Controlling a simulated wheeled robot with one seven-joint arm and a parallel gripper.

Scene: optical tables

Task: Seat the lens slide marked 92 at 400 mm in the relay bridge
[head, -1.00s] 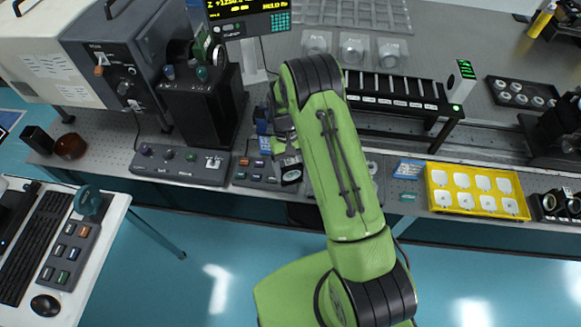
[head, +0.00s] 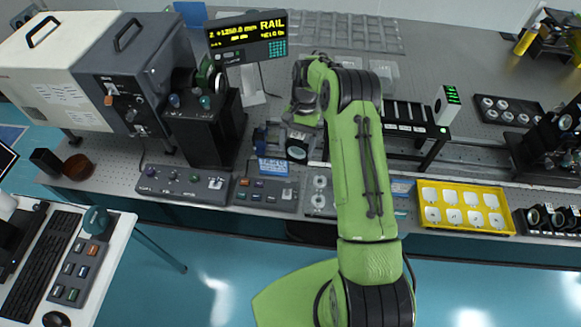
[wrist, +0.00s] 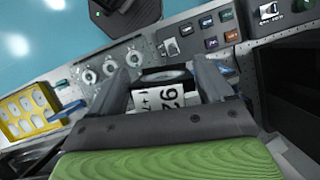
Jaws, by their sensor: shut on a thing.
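My gripper (wrist: 164,76) is shut on a lens slide (wrist: 160,99), which sits between the two fingers in the wrist view. Its white label reads 92, with smaller marks beside it, and a dark round rim shows behind the label. In the head view my gripper (head: 298,140) is above the bench, left of the relay bridge. The relay bridge (head: 429,148) is a long black frame with several slots and a green-lit display at its right end. My arm hides its left part. The slot markings are too small to read.
A black instrument tower (head: 205,125) stands left of my gripper. Control boxes (head: 181,184) line the bench's front edge. A yellow tray (head: 463,226) of white pieces lies at the right front. A rail display (head: 247,38) stands behind.

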